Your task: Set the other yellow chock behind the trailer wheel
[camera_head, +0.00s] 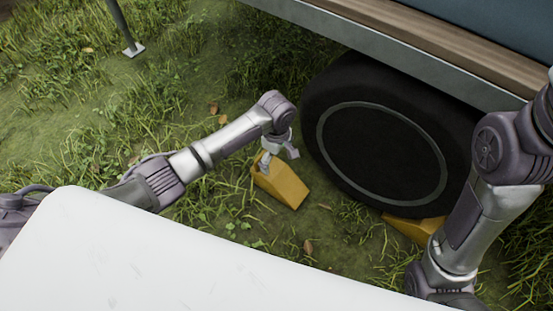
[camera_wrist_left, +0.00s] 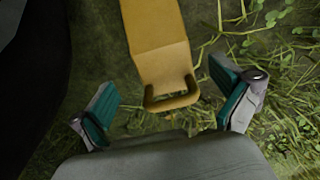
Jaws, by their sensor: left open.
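A yellow chock (camera_head: 281,184) lies on the grass to the left of the trailer wheel (camera_head: 383,143), apart from the tyre. It also shows in the left wrist view (camera_wrist_left: 160,45), with its handle loop between the fingers. My left gripper (camera_head: 278,152) is at the chock's upper end; in the left wrist view its teal-padded fingers (camera_wrist_left: 165,108) are spread wide with nothing clamped. A second yellow chock (camera_head: 413,228) sits under the wheel's lower right side, partly hidden by my right arm. My right gripper is out of view below the picture.
The trailer bed (camera_head: 425,60) overhangs the wheel. A metal stand leg with a foot plate (camera_head: 134,49) stands on the grass at upper left. Grass tufts surround the wheel. Low ground between the left chock and the tyre is clear.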

